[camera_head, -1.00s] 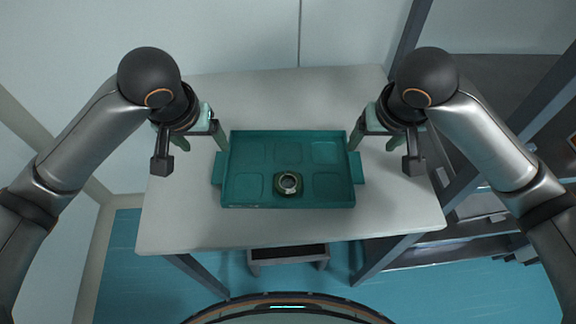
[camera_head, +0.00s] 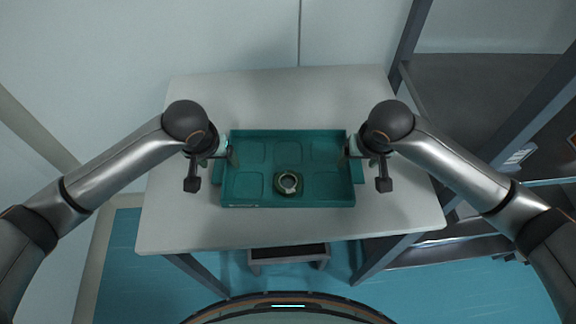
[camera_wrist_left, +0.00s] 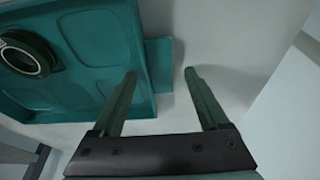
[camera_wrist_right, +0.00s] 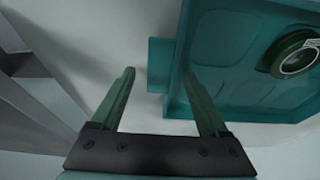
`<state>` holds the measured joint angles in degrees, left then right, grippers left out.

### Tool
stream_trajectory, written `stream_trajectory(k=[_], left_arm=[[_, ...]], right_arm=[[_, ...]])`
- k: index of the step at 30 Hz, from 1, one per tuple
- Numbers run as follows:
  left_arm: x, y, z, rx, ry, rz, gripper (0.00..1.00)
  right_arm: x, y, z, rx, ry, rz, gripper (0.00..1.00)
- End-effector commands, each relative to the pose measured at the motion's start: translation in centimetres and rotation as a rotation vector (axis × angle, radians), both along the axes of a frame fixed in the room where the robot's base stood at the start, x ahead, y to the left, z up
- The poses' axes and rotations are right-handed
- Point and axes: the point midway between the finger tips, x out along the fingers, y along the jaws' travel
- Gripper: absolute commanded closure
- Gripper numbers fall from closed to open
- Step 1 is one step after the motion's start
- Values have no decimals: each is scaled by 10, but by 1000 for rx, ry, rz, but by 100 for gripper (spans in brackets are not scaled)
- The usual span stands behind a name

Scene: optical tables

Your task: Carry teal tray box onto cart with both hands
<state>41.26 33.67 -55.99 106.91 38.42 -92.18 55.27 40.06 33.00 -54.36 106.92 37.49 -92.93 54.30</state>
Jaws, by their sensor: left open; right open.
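The teal tray box (camera_head: 255,187) lies flat on the pale table, with a tab handle on each short side. A round dark green and metallic part (camera_head: 288,182) sits in it, near the front middle. My left gripper (camera_head: 224,158) is open at the tray's left end; in the left wrist view its fingers (camera_wrist_left: 160,75) stand either side of the handle (camera_wrist_left: 159,62). My right gripper (camera_head: 351,158) is open at the right end; its fingers (camera_wrist_right: 159,75) flank the other handle (camera_wrist_right: 159,62). I cannot tell whether the fingers touch the handles. No cart is clearly identifiable.
The white table top (camera_head: 200,232) is otherwise bare around the tray. A dark-framed shelf unit (camera_head: 470,90) stands at the right. A dark box-like item (camera_head: 288,254) is below the table's front edge, above blue floor (camera_head: 135,270).

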Motion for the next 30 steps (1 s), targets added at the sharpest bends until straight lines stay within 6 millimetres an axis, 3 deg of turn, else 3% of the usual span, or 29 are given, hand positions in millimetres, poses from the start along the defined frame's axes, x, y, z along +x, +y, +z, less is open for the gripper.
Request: stream_trajectory(k=[5, 25, 30], left_arm=[[0, 0, 0, 0, 0, 0, 22], [0, 0, 1, -1, 0, 0, 98], [0, 0, 1, -1, 0, 0, 100]], right_arm=[[0, 0, 0, 0, 1, 0, 22], [0, 0, 0, 0, 1, 0, 98], [0, 0, 0, 0, 1, 0, 100]])
